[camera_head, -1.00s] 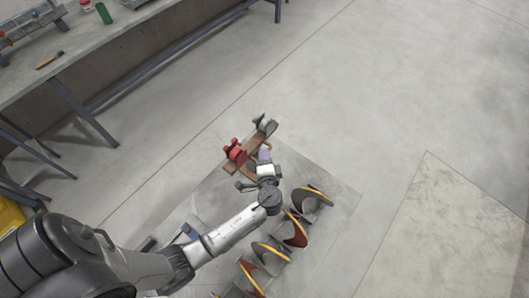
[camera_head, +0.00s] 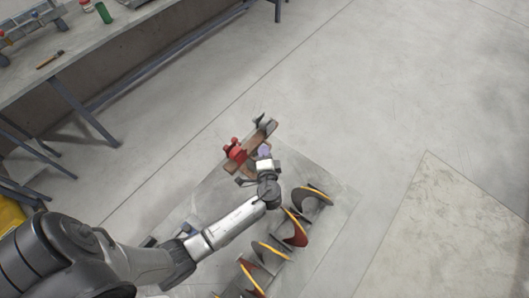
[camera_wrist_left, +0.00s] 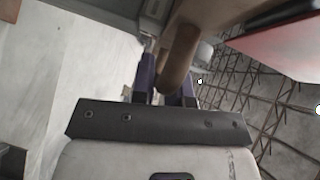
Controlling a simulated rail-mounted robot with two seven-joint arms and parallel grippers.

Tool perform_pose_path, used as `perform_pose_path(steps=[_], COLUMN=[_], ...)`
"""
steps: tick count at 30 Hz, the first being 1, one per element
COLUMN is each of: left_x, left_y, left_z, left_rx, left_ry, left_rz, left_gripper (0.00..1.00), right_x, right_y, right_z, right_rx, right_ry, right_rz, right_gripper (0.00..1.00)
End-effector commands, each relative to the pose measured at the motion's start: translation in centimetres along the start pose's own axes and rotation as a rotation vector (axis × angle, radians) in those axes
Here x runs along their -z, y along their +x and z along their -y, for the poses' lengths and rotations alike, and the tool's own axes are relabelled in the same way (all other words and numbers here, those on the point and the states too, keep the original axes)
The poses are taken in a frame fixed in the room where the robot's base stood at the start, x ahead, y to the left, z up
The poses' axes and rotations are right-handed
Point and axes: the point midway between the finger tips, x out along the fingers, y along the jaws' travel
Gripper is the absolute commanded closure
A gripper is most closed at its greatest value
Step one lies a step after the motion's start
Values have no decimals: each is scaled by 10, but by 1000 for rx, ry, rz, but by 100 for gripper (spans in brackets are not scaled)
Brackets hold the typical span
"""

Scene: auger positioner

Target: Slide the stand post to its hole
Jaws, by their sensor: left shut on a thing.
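The stand (camera_head: 260,137) is a brown frame with a red part (camera_head: 235,152) at its left and a grey part at its upper end. It is at the far end of the floor plate in the head view. My left gripper (camera_head: 264,152) is at its near side. In the left wrist view, the purple fingers (camera_wrist_left: 165,82) are shut on a brown rounded bar (camera_wrist_left: 180,58) of the stand. I cannot make out the post's hole. My right gripper is not in view.
An auger (camera_head: 297,232) with yellow-edged flights lies right of my left arm on the floor plate (camera_head: 342,212). A workbench (camera_head: 95,55) with tools runs along the upper left. The floor to the right is clear.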

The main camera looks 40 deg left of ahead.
Motion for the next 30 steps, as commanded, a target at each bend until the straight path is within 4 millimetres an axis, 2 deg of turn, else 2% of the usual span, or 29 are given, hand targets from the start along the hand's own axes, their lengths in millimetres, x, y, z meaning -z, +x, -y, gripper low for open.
perform_pose_path(steps=[8, 17, 26, 27, 30], left_x=[1, 9, 9, 9, 9], left_y=[-1, -8, -8, -8, -8], left_z=[4, 52, 52, 52, 51], left_rx=[0, 5, 6, 6, 4], left_ry=[0, -2, -1, -2, -1], left_rz=[0, 0, -1, -1, -1], left_gripper=[100, 100, 100, 81, 75], right_x=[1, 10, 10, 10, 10], right_y=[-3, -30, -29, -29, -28], right_z=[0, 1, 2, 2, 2], right_rx=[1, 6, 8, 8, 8], right_ry=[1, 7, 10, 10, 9], right_rz=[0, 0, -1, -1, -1], right_gripper=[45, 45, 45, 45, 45])
